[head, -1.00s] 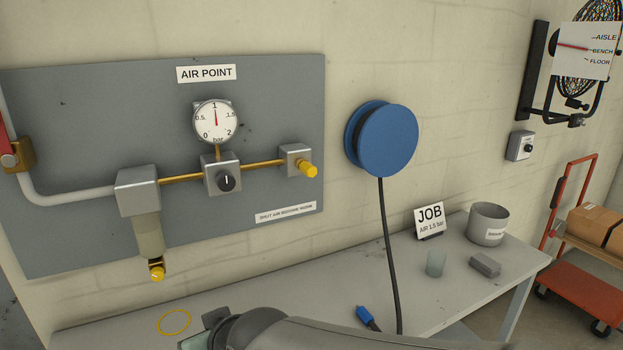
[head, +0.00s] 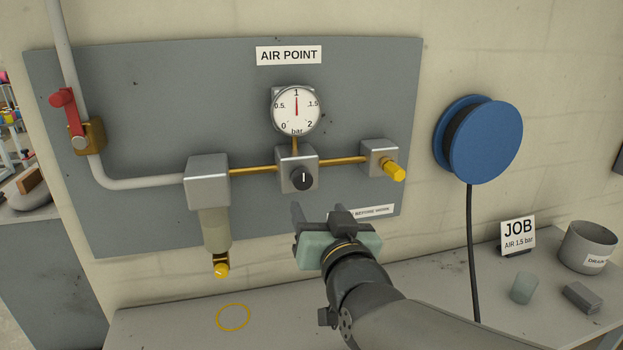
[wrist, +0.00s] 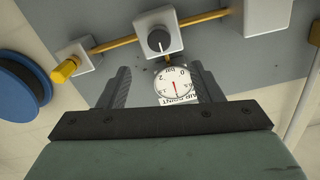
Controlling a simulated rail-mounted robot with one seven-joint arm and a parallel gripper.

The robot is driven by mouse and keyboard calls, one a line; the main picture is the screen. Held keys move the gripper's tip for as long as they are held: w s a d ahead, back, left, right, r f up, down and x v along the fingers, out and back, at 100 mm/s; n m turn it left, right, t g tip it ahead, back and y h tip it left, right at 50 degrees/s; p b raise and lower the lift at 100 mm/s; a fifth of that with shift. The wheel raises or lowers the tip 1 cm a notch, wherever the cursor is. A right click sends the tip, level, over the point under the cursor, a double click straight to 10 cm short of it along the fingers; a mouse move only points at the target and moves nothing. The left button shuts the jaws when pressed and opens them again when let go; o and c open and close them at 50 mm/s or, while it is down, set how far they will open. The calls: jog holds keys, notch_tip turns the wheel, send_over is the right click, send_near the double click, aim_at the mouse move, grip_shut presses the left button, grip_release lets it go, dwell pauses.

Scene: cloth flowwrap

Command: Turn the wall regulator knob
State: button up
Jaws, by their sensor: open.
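The regulator knob (head: 302,180) is small, round and black, with a white mark standing upright. It sits on the front of a grey metal block (head: 288,160) on the wall panel. The pressure gauge (head: 296,110) above it has its red needle at 1 bar. My gripper (head: 316,212) is below and in front of the knob, open and empty, with its fingers toward the panel. In the wrist view, which shows the panel upside down, the knob (wrist: 159,40) lies beyond the fingertips, between them sideways and not touched. The gauge (wrist: 174,84) shows between the fingers.
A filter with a yellow drain (head: 221,270) hangs left of the knob, and a yellow outlet (head: 394,171) is at right. A red valve lever (head: 66,106) is far left. A blue hose reel (head: 480,140) and a JOB card (head: 517,234) reading AIR 1.5 bar are right.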

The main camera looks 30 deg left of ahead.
aim_at(304, 182)
jog(key=p+x, duration=0.2)
jog(key=x, duration=0.9)
jog(key=shift+w+a, duration=0.2)
jog(key=shift+w, duration=0.1)
jog(key=c, duration=1)
